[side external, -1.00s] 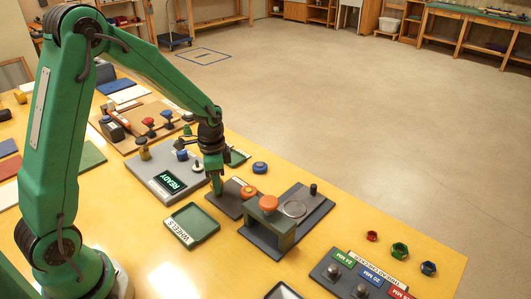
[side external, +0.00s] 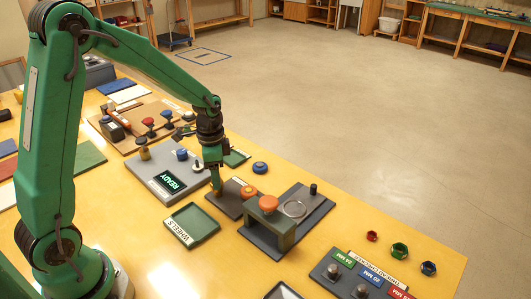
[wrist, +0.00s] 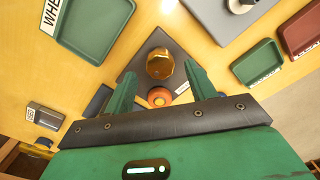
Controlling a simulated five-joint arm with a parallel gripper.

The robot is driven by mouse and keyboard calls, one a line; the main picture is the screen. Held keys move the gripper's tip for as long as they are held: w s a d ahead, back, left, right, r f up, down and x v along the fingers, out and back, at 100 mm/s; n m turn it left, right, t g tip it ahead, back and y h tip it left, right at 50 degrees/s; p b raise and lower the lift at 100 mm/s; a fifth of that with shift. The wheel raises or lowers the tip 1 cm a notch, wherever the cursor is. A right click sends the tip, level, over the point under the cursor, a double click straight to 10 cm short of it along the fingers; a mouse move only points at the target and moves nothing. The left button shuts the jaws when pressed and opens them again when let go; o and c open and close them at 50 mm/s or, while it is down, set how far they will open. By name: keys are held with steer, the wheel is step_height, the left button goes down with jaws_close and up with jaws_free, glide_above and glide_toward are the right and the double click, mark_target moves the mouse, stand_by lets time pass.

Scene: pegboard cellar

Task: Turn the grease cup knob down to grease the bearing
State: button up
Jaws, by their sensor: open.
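A brass, round knob-like cup (wrist: 160,63) stands on a dark grey plate (wrist: 142,50) in the wrist view. In the side view the brass piece (side external: 217,186) shows just below my gripper (side external: 215,174). My gripper (wrist: 158,74) is open, its two green fingers apart on either side of the line to the brass cup, and nothing is held. Whether the fingers touch the cup cannot be told. An orange knob (side external: 248,192) stands on the same plate, right of the brass piece; it also shows between the fingers in the wrist view (wrist: 159,97).
A grey bracket (side external: 270,231) with another orange knob (side external: 268,203) stands close on the right. A blue knob (side external: 260,168) lies behind.

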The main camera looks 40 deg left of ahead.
steer(key=shift+r, duration=2.6)
steer(key=s+d+r+n+t, duration=0.2)
steer(key=s+r+n, duration=0.1)
steer(key=s+r, duration=0.3)
steer(key=s+d+r+n+t, duration=0.3)
steer(key=s+r, duration=0.3)
steer(key=s, duration=0.5)
steer(key=shift+s+r+n+t, duration=0.2)
steer(key=shift+r+n+t, duration=0.15)
steer(key=shift+n, duration=0.25)
steer(key=shift+d, duration=0.1)
